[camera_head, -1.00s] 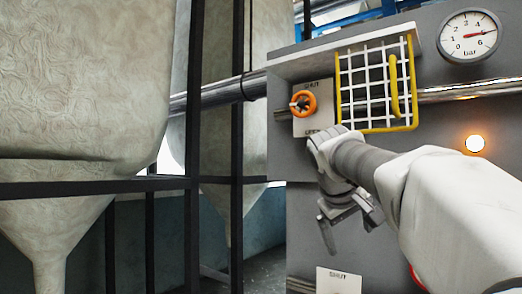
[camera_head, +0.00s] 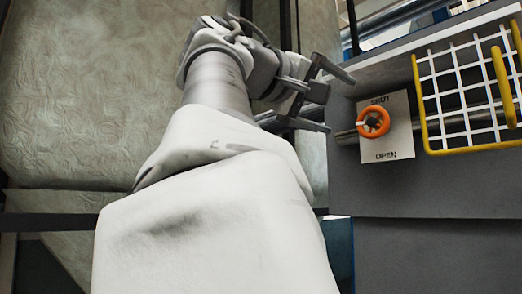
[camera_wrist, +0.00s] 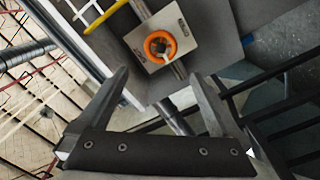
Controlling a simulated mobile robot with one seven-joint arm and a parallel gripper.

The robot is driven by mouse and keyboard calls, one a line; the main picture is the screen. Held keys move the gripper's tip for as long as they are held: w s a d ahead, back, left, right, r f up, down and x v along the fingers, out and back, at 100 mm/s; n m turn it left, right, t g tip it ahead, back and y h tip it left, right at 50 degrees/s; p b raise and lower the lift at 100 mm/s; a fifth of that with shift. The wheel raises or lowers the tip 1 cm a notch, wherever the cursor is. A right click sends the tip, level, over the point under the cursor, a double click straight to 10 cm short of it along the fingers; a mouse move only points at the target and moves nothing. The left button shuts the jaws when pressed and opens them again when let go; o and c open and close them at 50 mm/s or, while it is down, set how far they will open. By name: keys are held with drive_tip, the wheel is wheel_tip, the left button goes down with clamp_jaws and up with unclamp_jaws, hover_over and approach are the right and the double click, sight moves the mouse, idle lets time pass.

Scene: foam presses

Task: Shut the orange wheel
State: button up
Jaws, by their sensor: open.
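The orange wheel (camera_head: 384,125) sits on a pale plate (camera_head: 401,142) on the grey press panel. The plate reads SHUT above the wheel and OPEN below it. A white mark on the wheel points left in the head view. My gripper (camera_head: 339,105) is open and empty, just left of the wheel and apart from it, its two fingers pointing toward the panel. In the wrist view the wheel (camera_wrist: 149,50) shows above and between the fingertips (camera_wrist: 158,76), with its plate (camera_wrist: 185,42) tilted.
A wire guard with a yellow frame (camera_head: 427,104) stands right of the wheel. A horizontal pipe (camera_head: 345,137) runs behind the plate. Black rails (camera_wrist: 285,100) stand at the right of the wrist view.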

sight(370, 122)
drive_tip(key=p+x, duration=0.7)
drive_tip(key=x, duration=0.7)
drive_tip(key=shift+r+p, duration=0.15)
drive_tip(key=shift+p, duration=0.15)
drive_tip(key=shift+w+d+p, duration=0.35)
drive_tip(key=shift+w+d, duration=0.15)
drive_tip(key=c, duration=1.1)
drive_tip(key=shift+f, duration=0.25)
